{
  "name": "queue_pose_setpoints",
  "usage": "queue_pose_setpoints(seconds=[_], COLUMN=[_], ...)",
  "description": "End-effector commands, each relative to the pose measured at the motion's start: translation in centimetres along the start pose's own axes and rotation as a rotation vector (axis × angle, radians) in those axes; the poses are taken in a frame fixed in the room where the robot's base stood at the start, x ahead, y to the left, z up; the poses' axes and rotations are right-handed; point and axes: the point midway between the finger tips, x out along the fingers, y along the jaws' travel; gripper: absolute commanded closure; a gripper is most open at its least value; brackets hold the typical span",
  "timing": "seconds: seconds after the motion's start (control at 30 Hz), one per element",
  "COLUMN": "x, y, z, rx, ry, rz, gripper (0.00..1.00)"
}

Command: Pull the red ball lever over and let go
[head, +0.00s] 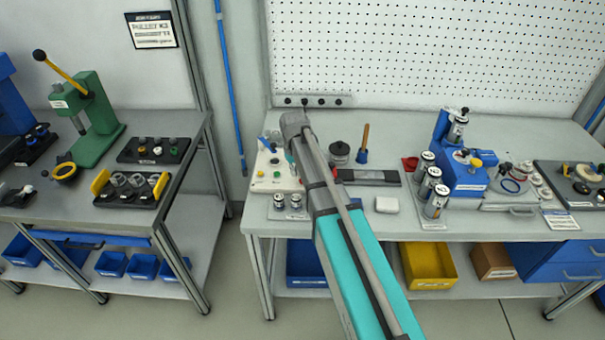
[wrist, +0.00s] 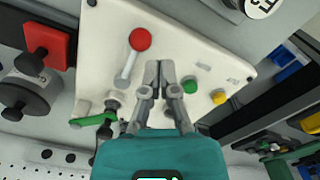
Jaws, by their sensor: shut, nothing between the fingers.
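The red ball lever (wrist: 140,40) stands on a white control panel (wrist: 210,55) in the wrist view; its pale stem runs down-left from the ball. My gripper (wrist: 159,66) is shut and empty, its fingertips just to the right of and below the ball in the picture. A small gap shows between fingers and ball. In the head view the panel (head: 258,185) sits at the left end of the right bench. My arm covers part of it there, and I cannot make out the lever clearly.
Metal cylinders (head: 428,165) and a blue press (head: 458,170) stand farther right on the bench.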

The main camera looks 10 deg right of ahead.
Motion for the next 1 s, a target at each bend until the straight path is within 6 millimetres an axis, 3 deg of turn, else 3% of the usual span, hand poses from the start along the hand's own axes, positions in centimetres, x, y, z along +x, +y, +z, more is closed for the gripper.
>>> queue_pose_setpoints(seconds=[0.53,1.0], x=[0.1,1.3], y=[0.0,0.0], z=[0.0,0.0], rx=[0.000,0.000], ry=[0.000,0.000], rz=[0.000,0.000], gripper=[1.00,1.00])
